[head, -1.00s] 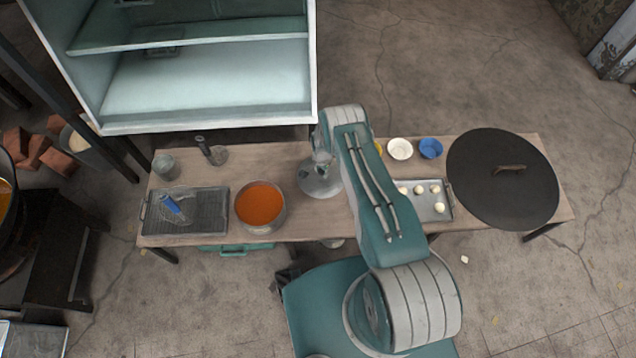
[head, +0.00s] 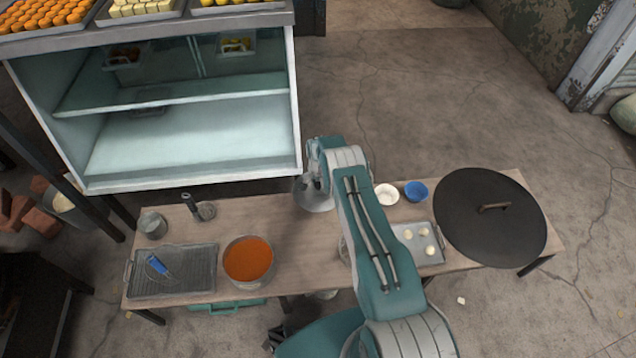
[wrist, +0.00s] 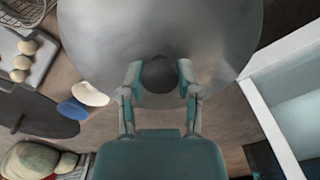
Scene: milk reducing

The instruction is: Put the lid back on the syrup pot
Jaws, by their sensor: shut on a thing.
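The syrup pot (head: 248,268) is a round metal pot of orange-red liquid, uncovered on the table left of my arm. The lid (head: 314,198) is a grey metal disc, partly hidden by my arm, over the table's back edge in the head view. In the wrist view the lid (wrist: 215,38) fills the upper middle, with its dark round knob (wrist: 160,76) between my fingers. My gripper (wrist: 158,80) is shut on that knob, and the lid is apart from the pot. The fingers are hidden in the head view.
A tray with a blue-handled tool (head: 172,270) lies left of the pot. White (head: 386,194) and blue (head: 416,191) bowls, a tray of dough balls (head: 438,258) and a large dark disc (head: 490,232) are on the right. A glass-shelved cabinet (head: 190,150) stands behind.

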